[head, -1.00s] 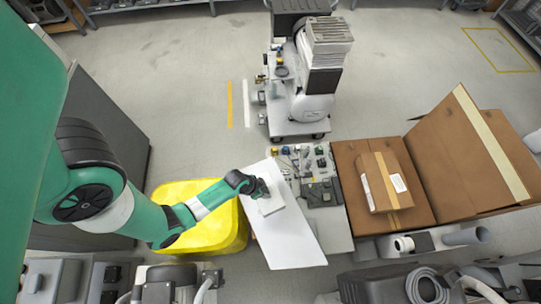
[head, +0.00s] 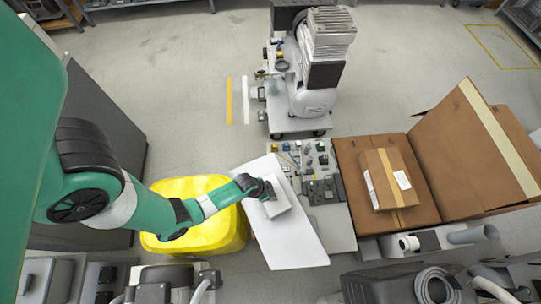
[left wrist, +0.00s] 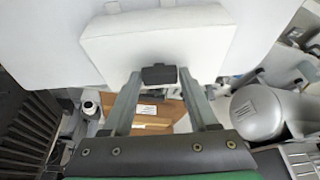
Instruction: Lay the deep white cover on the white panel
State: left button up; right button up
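The deep white cover (head: 281,208) is a shallow white block over the upper part of the white panel (head: 292,243). The panel is a long flat sheet set at an angle. My left gripper (head: 268,190) is at the cover's upper left edge. In the left wrist view the fingers (left wrist: 160,76) close together at the cover's near edge (left wrist: 160,45), with a dark piece between their tips. The panel (left wrist: 45,30) shows behind the cover. I cannot tell whether the cover touches the panel. My right gripper is not in view.
A yellow bin (head: 215,232) stands left of the panel. Small parts (head: 310,165) lie on the bench to its right. An open cardboard box (head: 470,160) holds or backs a smaller taped carton (head: 388,178). A compressor on a cart (head: 318,75) stands at the back.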

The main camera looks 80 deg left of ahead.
pick_arm(q)
jog(key=o, duration=0.3)
jog(key=shift+r, duration=0.15)
jog(key=p+v, duration=0.8)
jog(key=v, duration=0.4)
jog(key=shift+s, duration=0.1)
